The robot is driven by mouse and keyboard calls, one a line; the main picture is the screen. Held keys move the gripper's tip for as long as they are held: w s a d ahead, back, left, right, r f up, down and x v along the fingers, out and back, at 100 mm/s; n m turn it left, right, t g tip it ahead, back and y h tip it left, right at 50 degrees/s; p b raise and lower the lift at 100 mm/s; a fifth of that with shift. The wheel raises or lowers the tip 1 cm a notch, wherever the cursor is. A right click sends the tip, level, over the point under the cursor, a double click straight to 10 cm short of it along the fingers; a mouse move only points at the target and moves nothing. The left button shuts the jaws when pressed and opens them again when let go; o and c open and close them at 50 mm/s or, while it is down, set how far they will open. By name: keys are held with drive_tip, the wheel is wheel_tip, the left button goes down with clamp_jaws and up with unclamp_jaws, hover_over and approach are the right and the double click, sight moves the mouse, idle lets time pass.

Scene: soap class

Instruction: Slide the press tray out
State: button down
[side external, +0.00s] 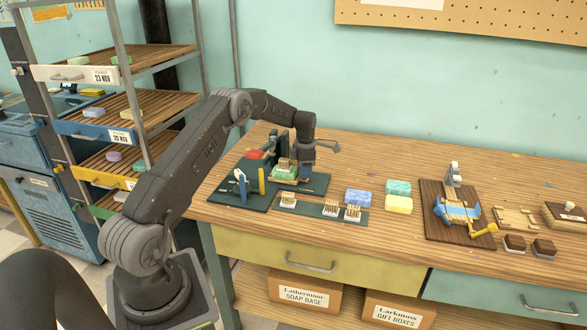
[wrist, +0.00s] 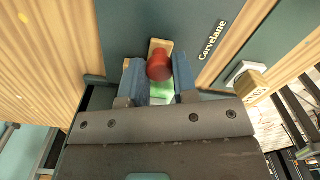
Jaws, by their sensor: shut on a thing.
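The press (side external: 270,158) stands on a dark green base plate (side external: 240,197) at the left end of the bench. A green soap block (side external: 283,174) sits low in the press; its green face (wrist: 161,93) also shows between my fingers in the wrist view. My gripper (wrist: 157,68) is down at the right side of the press. Its two blue fingers are shut about a red knob (wrist: 159,66), which I take for the pull of the press tray. A small wooden piece shows behind the knob. The fingers and wrist hide most of the tray.
Stamps (side external: 353,213) stand on a green strip in front of the press, with one stamp (wrist: 248,77) close on the right in the wrist view. Blue (side external: 358,197), teal and yellow soaps lie to the right. A brown board (side external: 445,227) with a blue tool stands farther right.

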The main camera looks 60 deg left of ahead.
drive_tip(key=w+d, duration=0.6)
drive_tip(key=c, duration=1.2)
unclamp_jaws()
drive_tip(key=shift+o, duration=0.2)
drive_tip(key=shift+r, duration=0.1)
drive_tip(key=shift+r, duration=0.3)
wheel_tip(320, 180, up, 13)
drive_tip(key=shift+r, duration=0.1)
